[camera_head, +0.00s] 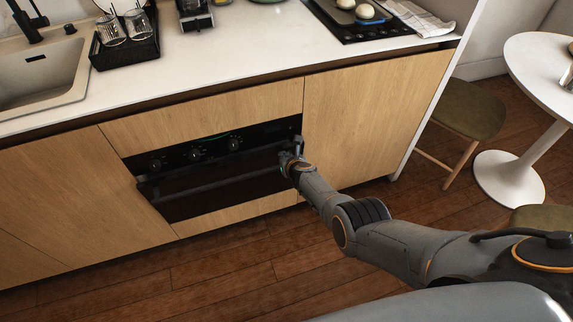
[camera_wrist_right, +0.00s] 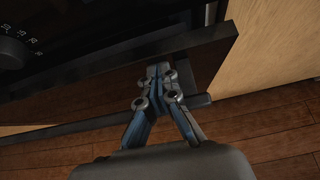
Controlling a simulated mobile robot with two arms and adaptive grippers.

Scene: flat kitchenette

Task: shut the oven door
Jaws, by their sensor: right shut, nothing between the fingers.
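The oven (camera_head: 222,140) is built into the wooden cabinet front, below a control panel with three knobs. Its black door (camera_head: 225,195) stands slightly ajar, its top edge tilted out from the panel. A bar handle (camera_head: 215,182) runs across the door. My right gripper (camera_head: 291,154) is at the right end of the door, near its top edge. In the right wrist view, the closed fingertips (camera_wrist_right: 160,70) are at the front of the door (camera_wrist_right: 120,78), holding nothing. I cannot tell whether they touch it. My left gripper is not in view.
The white countertop (camera_head: 230,50) overhangs the cabinets, with a sink (camera_head: 40,75), a black dish rack (camera_head: 125,50) and a hob (camera_head: 360,25) on it. A stool (camera_head: 460,105) and a round white table (camera_head: 540,75) stand to the right. The wooden floor (camera_head: 215,270) before the oven is clear.

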